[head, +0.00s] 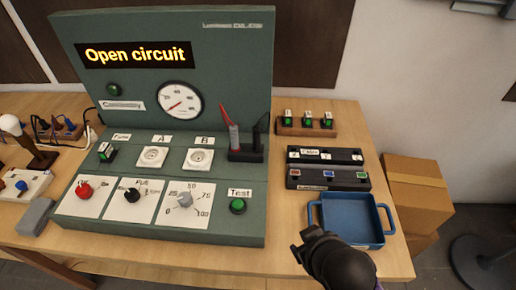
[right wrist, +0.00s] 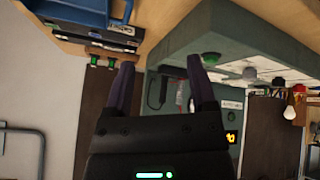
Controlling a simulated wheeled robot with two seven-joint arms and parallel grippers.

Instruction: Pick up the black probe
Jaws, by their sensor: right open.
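The black probe (head: 264,131) stands upright in a dark holder (head: 245,155) at the right end of the green test panel. The red probe (head: 229,125) stands beside it on the left, in the same holder. My right gripper (head: 305,241) is at the panel's front right, in front of the blue tray and apart from the probes. In the right wrist view, which is upside down, its two fingers (right wrist: 162,75) are spread with nothing between them. A dark shape beyond them there may be the black probe or its holder. My left gripper is not in view.
The green panel (head: 150,215) has a display reading "Open circuit", a dial, sockets and knobs. To its right are a blue tray (head: 350,240), two dark strips (head: 328,179) and a wooden block (head: 305,130) with green switches. A lamp (head: 12,125) stands far left.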

